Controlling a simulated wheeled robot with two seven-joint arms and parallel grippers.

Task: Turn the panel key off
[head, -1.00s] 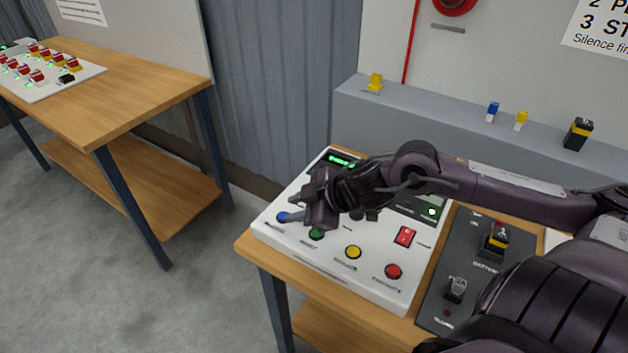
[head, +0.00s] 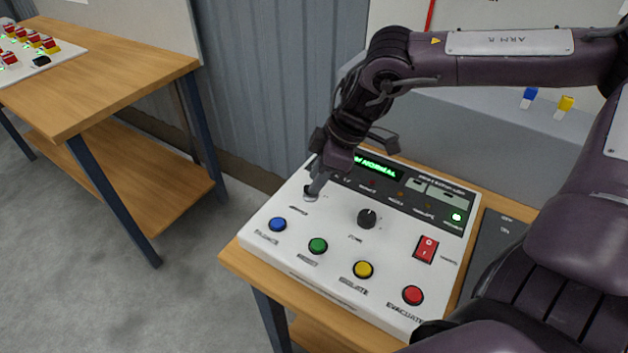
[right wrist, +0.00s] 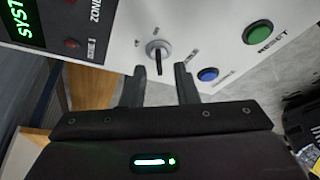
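The panel key (right wrist: 158,52) sits in its round silver lock on the white alarm panel (head: 262,235). In the right wrist view its dark bow runs up and down the picture, with small marks around the lock. In the head view the lock (head: 309,192) is partly hidden by my right gripper (head: 315,186) at the panel's left side. In the right wrist view my right gripper (right wrist: 158,82) is open, its two dark fingers apart. The key lies in line with the gap between the fingertips, a little beyond them. My left gripper is not in view.
Blue (head: 277,224), green (head: 317,246), yellow (head: 363,270) and red (head: 412,295) buttons line the panel's front. A black knob (head: 367,218) and a red rocker switch (head: 426,249) are right of the lock. A lit green display (head: 378,165) is behind.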

